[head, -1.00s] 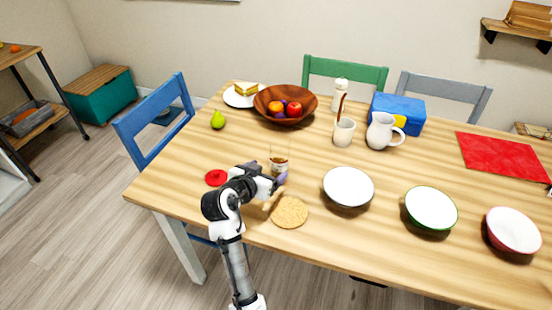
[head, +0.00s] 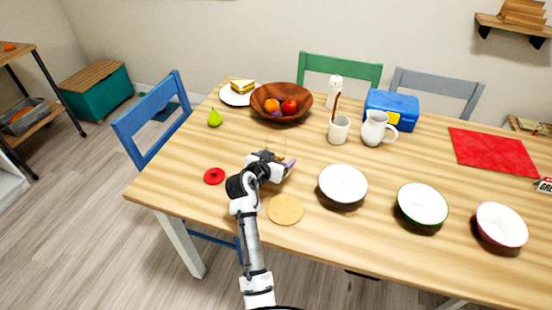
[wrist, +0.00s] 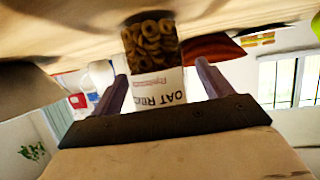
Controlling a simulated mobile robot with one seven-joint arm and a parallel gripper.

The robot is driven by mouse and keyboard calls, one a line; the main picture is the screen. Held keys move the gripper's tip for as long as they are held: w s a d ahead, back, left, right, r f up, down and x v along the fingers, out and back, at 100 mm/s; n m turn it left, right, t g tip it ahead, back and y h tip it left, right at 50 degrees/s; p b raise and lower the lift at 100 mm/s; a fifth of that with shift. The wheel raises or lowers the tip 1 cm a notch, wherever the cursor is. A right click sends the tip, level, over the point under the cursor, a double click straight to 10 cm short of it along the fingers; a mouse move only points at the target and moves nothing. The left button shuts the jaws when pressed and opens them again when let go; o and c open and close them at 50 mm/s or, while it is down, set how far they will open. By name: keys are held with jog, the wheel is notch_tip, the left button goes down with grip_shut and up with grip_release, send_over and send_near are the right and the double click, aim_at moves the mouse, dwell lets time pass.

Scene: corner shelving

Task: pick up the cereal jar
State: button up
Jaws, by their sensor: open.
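The cereal jar (wrist: 152,50) shows in the wrist view as a clear jar of brown ring-shaped cereal with a white lettered label. It stands between the two fingers of my gripper (wrist: 161,72), which are open, one to each side of it. Contact with the fingers cannot be made out. In the head view my gripper (head: 282,161) is low over the left part of the table, and the jar is almost wholly hidden behind it.
A white bowl (head: 343,184) stands close on the right. A wooden fruit bowl (head: 270,109) and a cup (head: 339,130) are farther back.

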jog(key=c, duration=1.3)
jog(key=shift+r, duration=0.1)
jog(key=shift+c, duration=0.2)
